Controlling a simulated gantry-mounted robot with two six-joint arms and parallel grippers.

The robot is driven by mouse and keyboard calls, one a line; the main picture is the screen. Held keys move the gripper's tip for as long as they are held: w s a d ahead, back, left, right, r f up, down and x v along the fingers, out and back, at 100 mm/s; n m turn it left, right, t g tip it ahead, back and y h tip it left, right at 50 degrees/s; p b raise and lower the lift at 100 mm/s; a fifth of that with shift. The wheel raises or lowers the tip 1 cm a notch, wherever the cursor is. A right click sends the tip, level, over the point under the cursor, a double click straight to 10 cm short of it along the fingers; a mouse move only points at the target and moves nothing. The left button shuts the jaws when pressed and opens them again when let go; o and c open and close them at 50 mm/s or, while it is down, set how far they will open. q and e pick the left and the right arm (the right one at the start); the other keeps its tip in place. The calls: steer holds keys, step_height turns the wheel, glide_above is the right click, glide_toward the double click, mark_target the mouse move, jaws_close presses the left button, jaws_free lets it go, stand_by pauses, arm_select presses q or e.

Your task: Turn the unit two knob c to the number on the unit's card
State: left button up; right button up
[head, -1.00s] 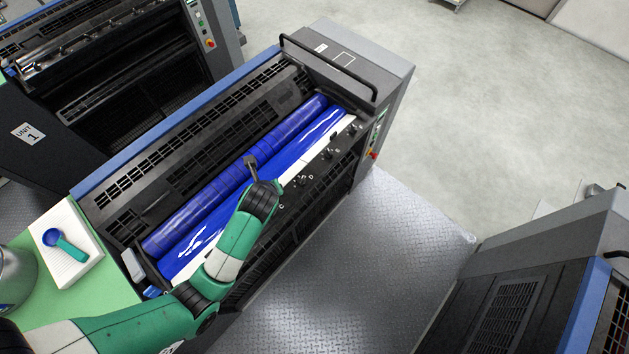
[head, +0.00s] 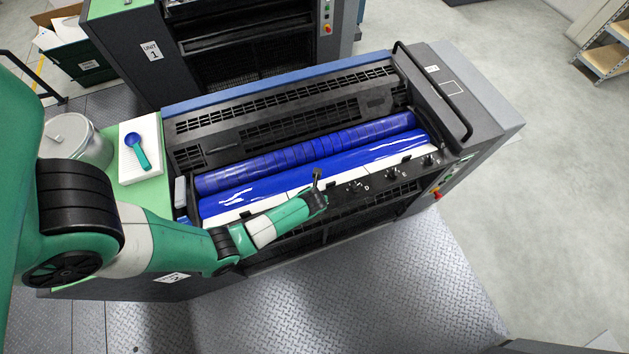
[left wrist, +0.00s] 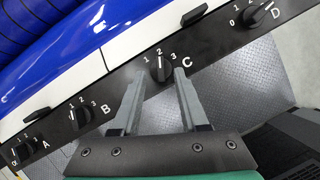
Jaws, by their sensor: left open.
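Knob C (left wrist: 160,70) is a black dial on the unit's dark rail, with 1, 2 and 3 printed around it. Its white mark points up, near the 2; a 0 is not visible. My left gripper (left wrist: 161,78) is open, its grey fingers reaching up to either side of knob C, and I cannot tell whether they touch it. In the head view my left gripper (head: 317,182) is over the rail and hides knob C. The unit's small white card (head: 432,69) lies on the end housing, too small to read. My right gripper is not in view.
Knobs A (left wrist: 24,151), B (left wrist: 82,113) and D (left wrist: 262,14) share the rail. Blue inked rollers (head: 310,170) lie behind it. A green-handled scoop (head: 138,150) rests on a white pad beside a metal can (head: 78,138). The plated floor in front is clear.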

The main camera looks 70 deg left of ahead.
arm_select(q)
steer(key=shift+x, duration=1.25)
jaws_close()
